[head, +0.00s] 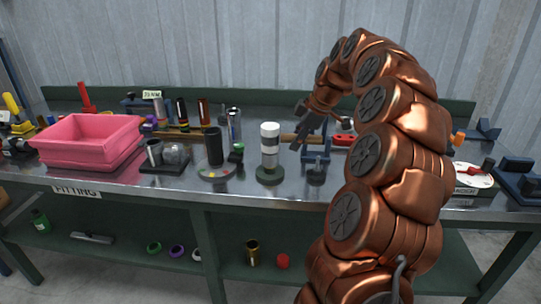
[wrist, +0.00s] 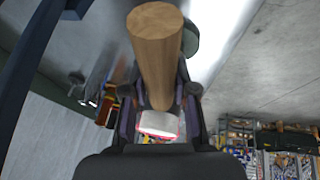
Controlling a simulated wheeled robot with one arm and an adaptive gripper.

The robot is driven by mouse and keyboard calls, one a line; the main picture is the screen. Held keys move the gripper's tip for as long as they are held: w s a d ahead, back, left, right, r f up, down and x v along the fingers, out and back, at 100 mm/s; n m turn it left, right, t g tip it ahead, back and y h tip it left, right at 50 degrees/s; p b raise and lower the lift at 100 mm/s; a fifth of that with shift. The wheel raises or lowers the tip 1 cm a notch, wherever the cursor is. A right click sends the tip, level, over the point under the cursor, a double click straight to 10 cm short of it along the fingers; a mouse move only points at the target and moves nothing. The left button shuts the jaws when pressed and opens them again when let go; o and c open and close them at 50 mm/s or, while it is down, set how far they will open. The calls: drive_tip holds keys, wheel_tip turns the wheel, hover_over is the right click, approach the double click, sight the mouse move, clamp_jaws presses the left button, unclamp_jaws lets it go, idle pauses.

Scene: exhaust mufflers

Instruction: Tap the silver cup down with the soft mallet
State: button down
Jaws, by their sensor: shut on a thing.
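My gripper (head: 306,128) is above the back middle of the bench, shut on the wooden handle of the mallet. The handle (wrist: 155,50) stands out between the fingers in the wrist view, with a white, pink-edged part (wrist: 158,123) beyond it. A piece of wooden handle (head: 288,137) shows left of my gripper in the head view. The mallet head cannot be made out clearly there. A silver cup-like cylinder (head: 155,152) sits on a dark block at the left, well away from my gripper. Another silvery cylinder (head: 234,124) stands farther back; I cannot tell which is the task's cup.
A dark cylinder (head: 214,147) stands farther left. A pink bin (head: 88,145) fills the bench's left. Bare bench shows along the front edge.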

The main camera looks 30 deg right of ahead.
wheel_tip(320, 180, up, 7)
drive_tip(key=shift+f+p, duration=0.1)
drive_tip(key=shift+p, duration=1)
